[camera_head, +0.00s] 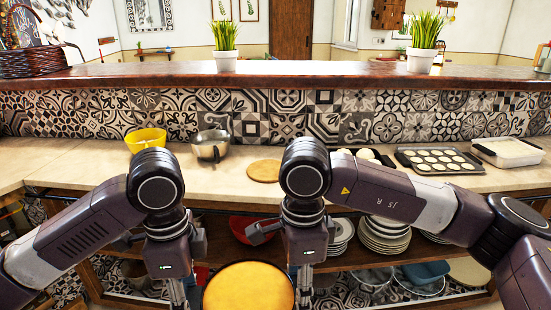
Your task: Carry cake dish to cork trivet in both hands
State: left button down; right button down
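The cake dish (248,288) is a round dish with a golden-yellow top, low at the bottom middle, its lower part cut off by the frame. My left gripper (178,294) hangs pointing down just left of the dish, and my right gripper (304,294) does the same at its right edge. The fingertips run to the bottom edge, so whether they grip the rim cannot be told. The cork trivet (264,171) is a flat tan disc on the counter, farther back, partly hidden at its right by my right arm.
The pale counter (85,160) holds a yellow bowl (146,139) and a metal pot (210,149) left of the trivet. A muffin tray (437,161) and a white dish (507,152) stand at the right. Shelves below hold stacked plates (384,237) and a red bowl (250,228).

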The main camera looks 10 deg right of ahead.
aim_at(267, 170)
jog(key=i+l, duration=0.15)
jog(key=i, duration=0.2)
jog(key=i+l, duration=0.2)
jog(key=i, duration=0.15)
jog(key=i+l, duration=0.15)
jog(key=i, duration=0.95)
